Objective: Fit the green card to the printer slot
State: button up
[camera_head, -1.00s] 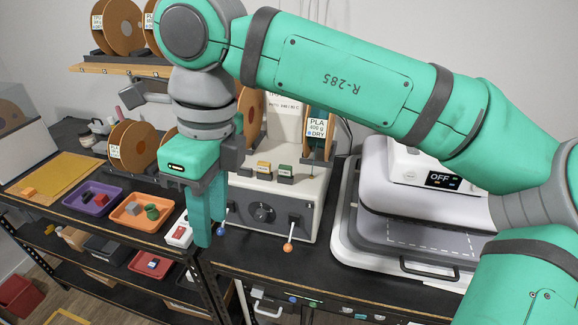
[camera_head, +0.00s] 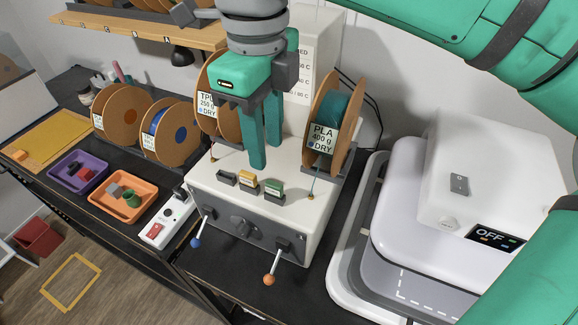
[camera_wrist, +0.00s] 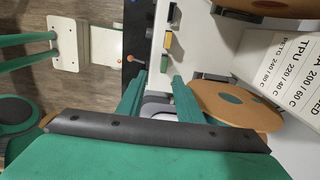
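The small green card (camera_head: 274,189) stands in a dark holder on top of the white printer-like machine (camera_head: 212,192), right of a yellow card (camera_head: 247,180). A dark holder (camera_head: 226,178) with no coloured card showing is left of the yellow one. I cannot tell which opening is the printer slot. My gripper (camera_head: 264,155) points down above and behind the cards, its two green fingers apart with nothing between them. In the wrist view the green card (camera_wrist: 164,63) lies beyond the fingertips (camera_wrist: 155,80), apart from them.
Filament spools, one labelled PLA (camera_head: 325,137), stand on both sides of my gripper. Levers with a blue ball (camera_head: 196,243) and an orange ball (camera_head: 269,280) stick out in front. A white press (camera_head: 490,180) reading OFF stands right. Orange (camera_head: 122,213) and purple trays are left.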

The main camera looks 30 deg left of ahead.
aim_at(274, 184)
jog(key=f, duration=0.7)
jog(key=w+f, duration=0.1)
jog(key=f, duration=0.2)
jog(key=shift+d+f, duration=0.1)
jog(key=shift+f, duration=0.3)
grip_shut()
